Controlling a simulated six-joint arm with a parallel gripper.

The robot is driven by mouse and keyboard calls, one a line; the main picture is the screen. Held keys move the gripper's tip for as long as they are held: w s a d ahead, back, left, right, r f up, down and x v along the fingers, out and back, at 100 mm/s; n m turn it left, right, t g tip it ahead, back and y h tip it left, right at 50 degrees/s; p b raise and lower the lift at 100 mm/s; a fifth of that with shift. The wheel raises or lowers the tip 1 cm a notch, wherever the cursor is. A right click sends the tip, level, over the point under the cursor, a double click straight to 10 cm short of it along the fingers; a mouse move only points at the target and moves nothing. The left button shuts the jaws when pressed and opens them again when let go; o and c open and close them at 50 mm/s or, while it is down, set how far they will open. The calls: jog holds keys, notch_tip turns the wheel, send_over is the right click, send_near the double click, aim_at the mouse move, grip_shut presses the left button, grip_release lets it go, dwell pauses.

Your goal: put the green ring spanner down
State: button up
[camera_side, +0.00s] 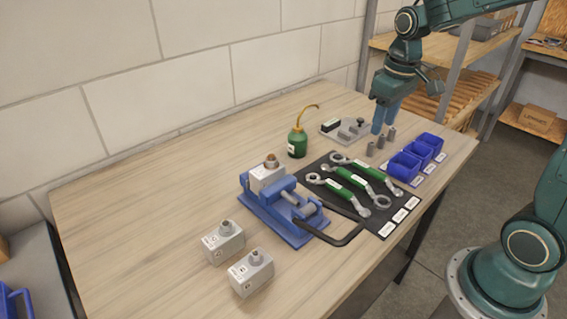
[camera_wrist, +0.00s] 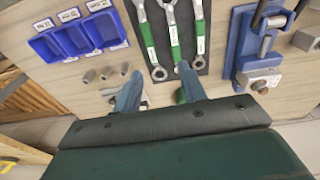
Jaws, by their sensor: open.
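Three green-handled spanners lie side by side on a dark mat (camera_side: 322,166): a near one (camera_side: 338,193), a middle one (camera_side: 352,180) and a far one (camera_side: 376,172). In the wrist view they show as a left (camera_wrist: 148,35), a middle (camera_wrist: 174,42) and a right one (camera_wrist: 198,28). I cannot tell which of them is the ring spanner the task names. My gripper (camera_side: 384,119) is open and empty, above the back right part of the bench, beyond the mat. Its two blue fingers (camera_wrist: 160,80) stand apart in the wrist view, with nothing held between them.
Small grey sockets (camera_side: 381,142) stand near my gripper, with blue bins (camera_side: 404,166) right of them. A green oil can (camera_side: 297,143) and a grey plate (camera_side: 343,130) are behind the mat. A blue vise (camera_side: 278,213) stands left of it.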

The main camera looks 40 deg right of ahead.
jog(key=s+a+r+t, duration=0.2)
jog(key=s+a+r, duration=0.1)
jog(key=s, duration=0.4)
jog(key=s+a+r+t, duration=0.2)
jog(key=s+a, duration=0.3)
jog(key=s, duration=0.3)
jog(key=shift+s+a+r, duration=0.25)
jog(key=shift+r, duration=0.3)
dwell(0.5)
